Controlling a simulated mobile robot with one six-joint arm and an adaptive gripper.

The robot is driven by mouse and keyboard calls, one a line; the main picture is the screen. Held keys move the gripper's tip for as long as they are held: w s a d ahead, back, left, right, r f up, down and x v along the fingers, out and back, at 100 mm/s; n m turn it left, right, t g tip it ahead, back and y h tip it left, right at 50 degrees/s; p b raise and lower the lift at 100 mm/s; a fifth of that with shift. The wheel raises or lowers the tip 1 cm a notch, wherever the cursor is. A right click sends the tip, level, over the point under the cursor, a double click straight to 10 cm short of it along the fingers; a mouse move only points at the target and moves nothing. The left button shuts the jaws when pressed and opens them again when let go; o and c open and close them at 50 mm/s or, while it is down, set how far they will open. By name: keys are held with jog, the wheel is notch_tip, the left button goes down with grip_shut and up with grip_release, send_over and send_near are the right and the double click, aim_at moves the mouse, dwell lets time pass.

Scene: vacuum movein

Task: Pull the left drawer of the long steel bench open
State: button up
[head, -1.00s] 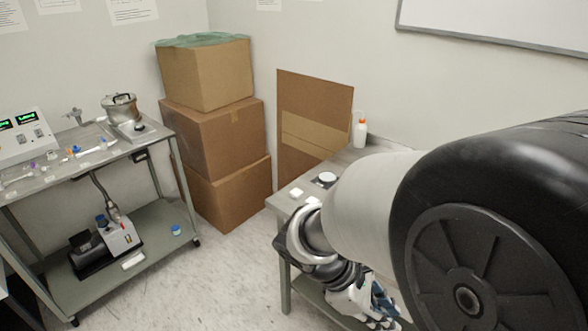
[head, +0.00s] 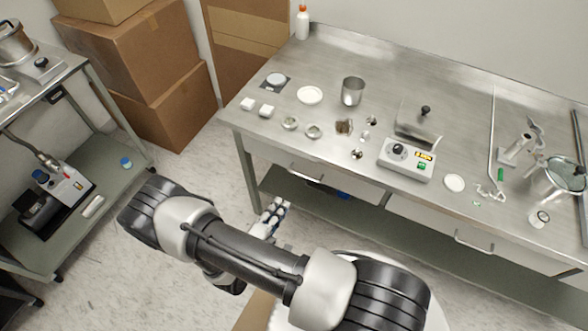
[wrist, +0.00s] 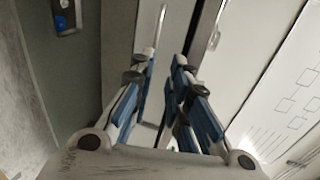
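The long steel bench (head: 330,75) runs across the right of the head view. Its left drawer (head: 345,186) has a bar handle (head: 305,177) and looks shut, its front in line with the bench. My gripper (head: 279,205) is below and slightly left of that handle in the head view, apart from it. In the wrist view my gripper (wrist: 166,68) has its blue-padded fingers spread with nothing between them. A pale upright bar (wrist: 155,38), perhaps the handle, shows beyond the fingertips; its exact distance is unclear.
A second handle (head: 473,244) is on the bench's right drawer. A lower shelf (head: 400,225) runs underneath. A cart (head: 130,178) and cardboard boxes (head: 140,60) stand left.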

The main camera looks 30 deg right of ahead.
jog(key=b, duration=0.3)
send_near(302, 175)
jog(key=shift+n, duration=0.3)
jog(key=x, duration=1)
jog(key=shift+f, duration=0.25)
jog(key=shift+c, duration=0.3)
grip_shut()
